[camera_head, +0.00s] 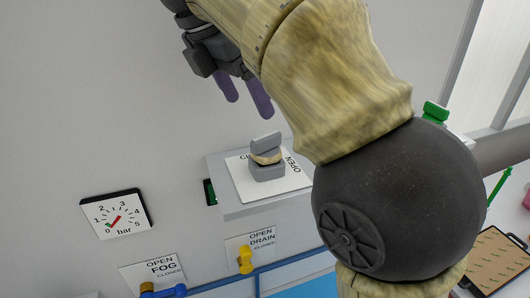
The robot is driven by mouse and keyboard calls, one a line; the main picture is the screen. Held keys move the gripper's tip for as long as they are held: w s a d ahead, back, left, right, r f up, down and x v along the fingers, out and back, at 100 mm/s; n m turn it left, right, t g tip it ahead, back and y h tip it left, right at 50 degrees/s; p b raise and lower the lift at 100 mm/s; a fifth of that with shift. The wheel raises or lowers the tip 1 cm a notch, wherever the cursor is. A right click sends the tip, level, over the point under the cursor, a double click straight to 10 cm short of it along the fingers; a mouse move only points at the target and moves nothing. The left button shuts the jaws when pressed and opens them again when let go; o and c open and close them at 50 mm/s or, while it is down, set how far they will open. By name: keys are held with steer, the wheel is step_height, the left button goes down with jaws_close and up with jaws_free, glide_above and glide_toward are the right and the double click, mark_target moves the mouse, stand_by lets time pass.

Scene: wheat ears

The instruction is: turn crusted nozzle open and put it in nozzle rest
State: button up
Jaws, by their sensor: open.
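The crusted nozzle (268,171) looks like a grey knob with a beige crust band around it. It stands on a white plate (296,179) on top of a grey box. The plate reads OPEN at its right, and a partly hidden word starting with C is at its left. My gripper (250,107) is above the nozzle and a little to its left, its two purple fingers apart and empty, not touching it. I cannot make out a nozzle rest.
A pressure gauge (117,213) on the wall reads near 0 bar. Below are a blue FOG valve handle (165,291) and a yellow DRAIN handle (245,260). A brown tray (493,262) lies at the lower right. My arm hides much of the right side.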

mark_target(266, 136)
steer(key=x, duration=0.2)
steer(key=shift+d+f+b, duration=0.15)
steer(key=shift+f+b, duration=0.15)
steer(key=shift+f, duration=0.05)
steer(key=shift+x, duration=3.85)
steer(key=shift+c, duration=0.2)
jaws_close()
steer(key=shift+r+p, duration=0.65)
steer(key=shift+p, duration=0.05)
